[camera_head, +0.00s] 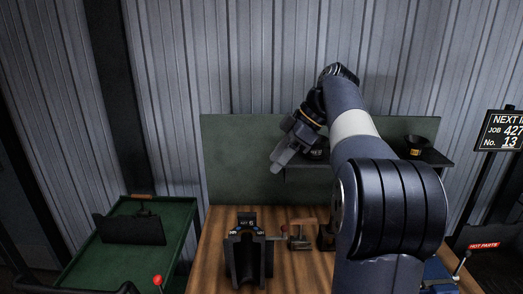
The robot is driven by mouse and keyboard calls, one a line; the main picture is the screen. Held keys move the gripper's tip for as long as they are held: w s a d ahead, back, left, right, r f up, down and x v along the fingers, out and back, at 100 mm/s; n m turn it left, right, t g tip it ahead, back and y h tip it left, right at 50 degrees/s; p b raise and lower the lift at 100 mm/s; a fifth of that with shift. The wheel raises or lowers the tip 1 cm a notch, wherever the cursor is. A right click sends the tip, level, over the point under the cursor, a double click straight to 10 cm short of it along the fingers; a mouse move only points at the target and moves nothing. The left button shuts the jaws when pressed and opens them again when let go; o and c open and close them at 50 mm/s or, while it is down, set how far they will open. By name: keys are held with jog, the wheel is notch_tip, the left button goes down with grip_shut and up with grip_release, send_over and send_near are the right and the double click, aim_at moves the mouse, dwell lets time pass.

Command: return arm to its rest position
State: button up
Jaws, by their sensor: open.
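My gripper (284,159) hangs at the end of my raised arm, in the middle of the head view. It points down and to the left, above the wooden bench (213,262) and in front of the green back panel (237,166). It is open, and I see nothing held in it. My arm reaches up from the lower right and hides part of the bench and shelf behind it.
A dark mould-like fixture (246,262) stands on the bench, with a clamp (301,236) right of it. A green cart (85,270) with a black plate stands left. A sign (501,131) stands right.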

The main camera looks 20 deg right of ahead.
jog(key=shift+f, duration=0.15)
notch_tip(320, 180, down, 8)
jog(key=a+b, duration=0.1)
jog(key=b, duration=0.6)
jog(key=shift+w, duration=0.15)
